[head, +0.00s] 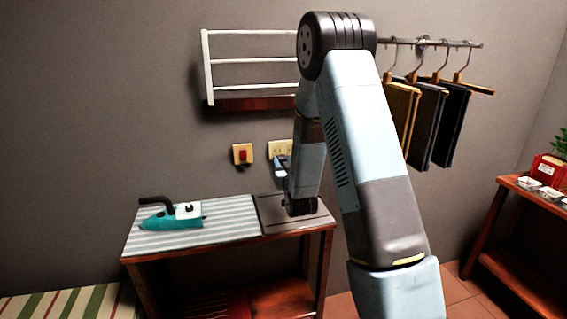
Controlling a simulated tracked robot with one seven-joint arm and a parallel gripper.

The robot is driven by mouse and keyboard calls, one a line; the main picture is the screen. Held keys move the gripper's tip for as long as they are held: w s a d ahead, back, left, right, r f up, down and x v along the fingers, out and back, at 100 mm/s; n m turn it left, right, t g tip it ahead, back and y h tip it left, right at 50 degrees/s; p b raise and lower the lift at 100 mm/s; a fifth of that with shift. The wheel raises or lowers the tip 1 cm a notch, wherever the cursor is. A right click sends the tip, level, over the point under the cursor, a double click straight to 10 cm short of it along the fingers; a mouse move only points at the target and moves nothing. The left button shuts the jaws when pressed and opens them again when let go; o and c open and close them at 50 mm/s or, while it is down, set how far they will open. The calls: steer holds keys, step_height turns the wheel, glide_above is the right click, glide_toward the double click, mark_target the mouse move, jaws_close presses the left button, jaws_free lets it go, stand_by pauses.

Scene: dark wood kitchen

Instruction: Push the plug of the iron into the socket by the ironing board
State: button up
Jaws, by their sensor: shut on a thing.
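The teal iron (172,214) with a black handle rests on the striped ironing board (225,222) at the left. The pale socket plate (279,148) is on the wall above the right end of the board, and my arm hides its right part. My gripper (281,165) is up close to the wall just below the socket, partly hidden by my forearm. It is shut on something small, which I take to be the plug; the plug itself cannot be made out. Whether it touches the socket cannot be told. The iron's cord is not clearly visible.
A red switch on a yellowish plate (242,154) is left of the socket. A white rack (250,60) hangs above. Trousers on hangers (428,120) hang at the right. A dark panel (270,211) covers the board's right end. A side table (515,215) stands far right.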

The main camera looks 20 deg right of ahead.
mark_target(277, 150)
steer(key=shift+w+d, duration=0.2)
steer(key=shift+w, duration=2.65)
steer(key=shift+w, duration=0.55)
stand_by(0.3)
steer(key=o, duration=1.1)
steer(key=s, duration=0.4)
steer(key=s+f, duration=0.1)
steer(key=s, duration=0.4)
steer(key=s+f, duration=0.1)
steer(key=s, duration=0.3)
steer(key=shift+s+f, duration=0.1)
steer(key=shift+s, duration=0.2)
